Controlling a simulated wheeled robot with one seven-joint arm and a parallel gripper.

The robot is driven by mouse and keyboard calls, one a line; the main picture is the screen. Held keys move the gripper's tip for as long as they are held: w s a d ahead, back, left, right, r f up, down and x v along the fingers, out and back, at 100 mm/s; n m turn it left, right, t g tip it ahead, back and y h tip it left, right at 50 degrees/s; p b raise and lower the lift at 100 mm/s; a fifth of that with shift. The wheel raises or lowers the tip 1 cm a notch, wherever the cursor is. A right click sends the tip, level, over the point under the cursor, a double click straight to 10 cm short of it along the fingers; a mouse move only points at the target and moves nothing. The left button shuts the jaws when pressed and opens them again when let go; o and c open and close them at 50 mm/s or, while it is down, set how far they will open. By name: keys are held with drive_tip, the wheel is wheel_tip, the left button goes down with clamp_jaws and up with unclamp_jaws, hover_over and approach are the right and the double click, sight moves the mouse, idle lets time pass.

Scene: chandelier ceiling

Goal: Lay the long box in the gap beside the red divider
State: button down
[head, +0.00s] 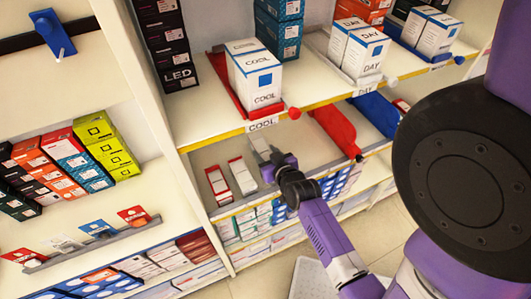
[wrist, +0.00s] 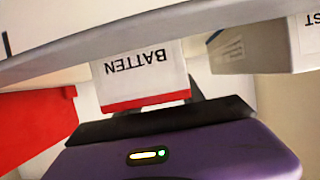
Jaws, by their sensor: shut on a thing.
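My gripper (head: 278,163) reaches into the lower shelf bay and is shut on a long white box (head: 260,147). In the wrist view the end of this box (wrist: 142,75) shows a BATTEN label, upside down, and a red edge. The rest of the box is hidden. The red divider (head: 336,130) lies on the same shelf to the right of my gripper; in the wrist view it is at the left (wrist: 35,122). Between the held box and the red divider there is bare shelf. I cannot tell whether the box touches the shelf.
Two white boxes with red edges (head: 218,185) (head: 242,176) lie left of my gripper. A blue divider (head: 377,113) lies right of the red one. The upper shelf edge (head: 262,124) runs close above my gripper, with COOL boxes (head: 256,75) over it.

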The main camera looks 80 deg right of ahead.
drive_tip(key=c, duration=0.7)
unclamp_jaws()
drive_tip(key=shift+f, duration=0.1)
drive_tip(key=shift+s+a+r, duration=0.1)
drive_tip(key=shift+r, duration=0.1)
drive_tip(key=b+v, duration=0.1)
drive_tip(key=v, duration=1)
drive_tip(key=shift+s, duration=0.1)
drive_tip(key=s+a+r+n+t+y, duration=0.1)
drive_tip(key=a+r+n+t+y, duration=0.1)
drive_tip(key=a, duration=0.7)
drive_tip(key=s+a+r+n+t+y, duration=0.1)
drive_tip(key=a+r+n+t+y, duration=0.1)
drive_tip(key=a+r+n+y, duration=0.2)
drive_tip(key=s+a+r+n+t+y, duration=0.2)
drive_tip(key=a+r+n+y, duration=0.2)
drive_tip(key=a, duration=1)
drive_tip(key=shift+s+a+r, duration=0.1)
drive_tip(key=shift+a+r, duration=0.05)
drive_tip(key=shift+r, duration=0.7)
drive_tip(key=shift+a+r, duration=0.1)
drive_tip(key=shift+r, duration=0.75)
